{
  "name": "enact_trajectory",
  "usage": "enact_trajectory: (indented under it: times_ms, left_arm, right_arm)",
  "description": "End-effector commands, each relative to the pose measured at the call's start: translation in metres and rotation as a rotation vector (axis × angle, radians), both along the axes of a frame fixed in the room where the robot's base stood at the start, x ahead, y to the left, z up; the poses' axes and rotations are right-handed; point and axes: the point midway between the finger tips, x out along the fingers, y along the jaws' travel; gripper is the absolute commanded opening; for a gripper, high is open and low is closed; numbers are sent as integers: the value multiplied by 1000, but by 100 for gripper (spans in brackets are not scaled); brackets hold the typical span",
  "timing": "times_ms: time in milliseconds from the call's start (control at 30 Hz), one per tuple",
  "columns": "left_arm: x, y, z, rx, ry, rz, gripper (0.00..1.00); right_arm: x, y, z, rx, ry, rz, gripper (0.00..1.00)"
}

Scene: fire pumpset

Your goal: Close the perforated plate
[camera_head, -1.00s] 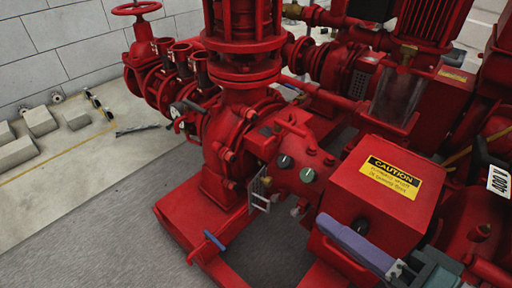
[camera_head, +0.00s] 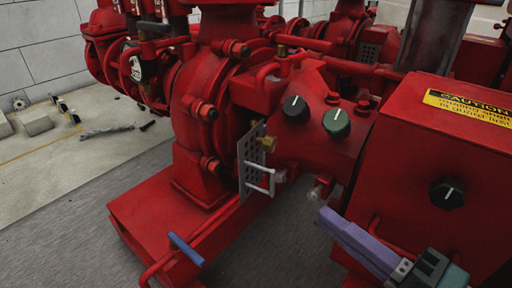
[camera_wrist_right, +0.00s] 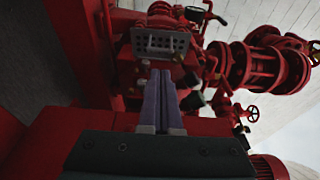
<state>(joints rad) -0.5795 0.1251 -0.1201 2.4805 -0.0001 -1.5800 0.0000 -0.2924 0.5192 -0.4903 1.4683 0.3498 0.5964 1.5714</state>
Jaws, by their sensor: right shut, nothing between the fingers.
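The perforated plate (camera_head: 245,170) is a small grey plate with rows of holes and a light U-shaped handle (camera_head: 262,180). In the head view it stands upright at the side of the red pump body, turned at an angle and standing out from it. In the right wrist view the plate (camera_wrist_right: 172,41) faces me beyond the fingertips. My right gripper (camera_head: 324,214) has purple fingers pressed together, with nothing held. It is to the right of the plate and apart from it; its fingers also show in the wrist view (camera_wrist_right: 157,78). My left gripper is not in view.
The red caution box (camera_head: 430,125) with a black knob stands close to the right gripper. Two knobs, a black one (camera_head: 295,108) and a green one (camera_head: 337,123), sit right of the plate. A blue handle (camera_head: 186,249) is low in front. Grey floor (camera_head: 60,220) is clear at left.

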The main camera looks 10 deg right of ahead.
Motion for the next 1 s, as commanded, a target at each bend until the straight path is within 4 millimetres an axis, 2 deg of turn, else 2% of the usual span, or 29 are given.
enact_trajectory:
  times_ms: [33, 200, 400, 1000]
  left_arm:
    - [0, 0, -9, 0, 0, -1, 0]
    - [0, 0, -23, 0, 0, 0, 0]
    - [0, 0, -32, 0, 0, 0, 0]
    - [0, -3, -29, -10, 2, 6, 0]
  right_arm:
    - [10, 5, -3, 3, -6, -1, 0]
    - [37, 17, -3, 2, -4, -1, 0]
    - [56, 26, -2, -1, -3, -1, 0]
    - [59, 30, 0, 2, 2, -19, 0]
